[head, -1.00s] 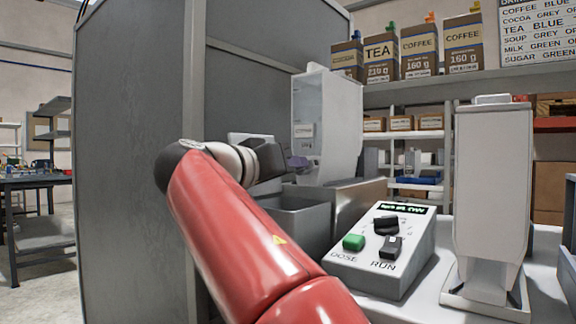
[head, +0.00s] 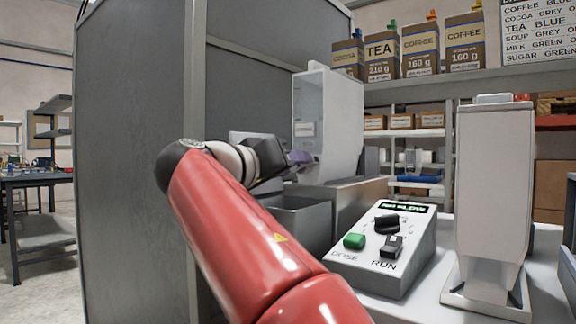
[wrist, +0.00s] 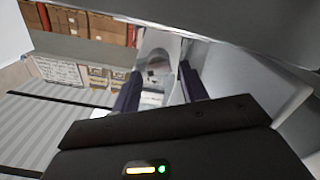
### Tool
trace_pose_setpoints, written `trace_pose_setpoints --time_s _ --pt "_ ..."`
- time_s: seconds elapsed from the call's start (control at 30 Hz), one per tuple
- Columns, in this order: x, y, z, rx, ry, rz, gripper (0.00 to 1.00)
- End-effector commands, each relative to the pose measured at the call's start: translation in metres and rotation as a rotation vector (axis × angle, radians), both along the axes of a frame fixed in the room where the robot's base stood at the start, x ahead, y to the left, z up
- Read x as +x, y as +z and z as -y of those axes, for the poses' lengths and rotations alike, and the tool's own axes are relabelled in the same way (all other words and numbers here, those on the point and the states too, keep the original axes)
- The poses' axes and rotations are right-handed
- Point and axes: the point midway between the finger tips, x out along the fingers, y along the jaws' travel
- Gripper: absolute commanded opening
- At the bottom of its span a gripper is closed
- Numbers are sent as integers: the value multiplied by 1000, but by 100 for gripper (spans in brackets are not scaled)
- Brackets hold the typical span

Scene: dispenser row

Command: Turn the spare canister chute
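A white canister (head: 327,125) with clear sides stands in the bay beside the grey cabinet, in the middle of the head view. My gripper (head: 300,160) is at its lower left side, with the fingertips very near or touching it. In the wrist view, my gripper (wrist: 158,80) has its two dark fingers apart, and a pale rounded part (wrist: 156,50), which may be a chute, shows between and beyond them. I cannot tell whether the fingers touch it. A second white canister (head: 492,180) stands upright on the right. I cannot tell from labels which one is the spare.
A control box (head: 385,250) with a green button, a black knob and a black switch stands on the white counter. A grey bin (head: 303,222) sits below my gripper. The grey cabinet (head: 140,150) rises close at left. Boxes (head: 420,50) line the shelf.

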Motion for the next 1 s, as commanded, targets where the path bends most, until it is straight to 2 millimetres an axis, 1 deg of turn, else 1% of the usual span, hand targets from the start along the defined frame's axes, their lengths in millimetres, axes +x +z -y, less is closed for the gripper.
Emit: trace_pose_setpoints --time_s 0.27,0.37,0.47,0.6,0.73,0.87,1.0 --pt "0 0 0 0 0 0 49" --pt "-3 0 -3 1 1 0 49" --pt "-13 -1 -11 0 3 1 49" --pt "-32 -1 -27 -1 5 1 49" --pt "-49 -1 -39 0 2 0 49" --pt "-59 0 -46 1 2 -1 49" --pt "-62 0 -49 0 0 0 49"
